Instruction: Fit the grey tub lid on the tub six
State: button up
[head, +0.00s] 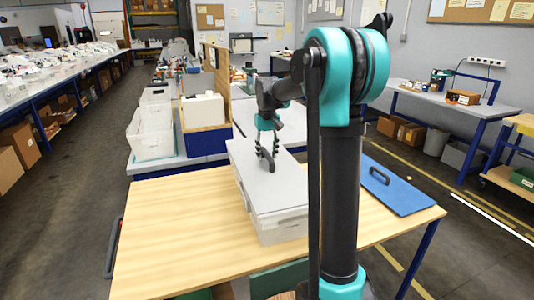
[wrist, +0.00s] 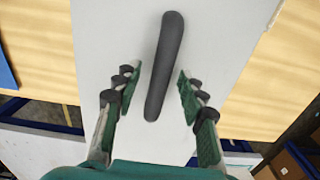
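The grey tub lid (head: 275,190) is a flat, pale plate with a dark bar handle. It lies over the top of the whitish tub (head: 285,229) on the wooden table. I cannot tell whether it sits flush all round. In the wrist view the lid (wrist: 105,30) fills the middle, with its dark handle (wrist: 163,68) running lengthwise. My gripper (head: 266,152) points down at the handle. In the wrist view my gripper (wrist: 157,82) is open, one finger on each side of the handle, with gaps between. No number on the tub is legible.
A blue lid (head: 398,194) with a dark handle lies at the table's right. The wooden table (head: 165,235) is bare left of the tub. White bins (head: 153,132) and a white box on a wooden stand (head: 203,108) stand behind it. My arm hides part of the table.

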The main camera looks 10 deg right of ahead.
jog(key=shift+r, duration=0.1)
notch_tip(320, 180, up, 12)
dwell(0.6)
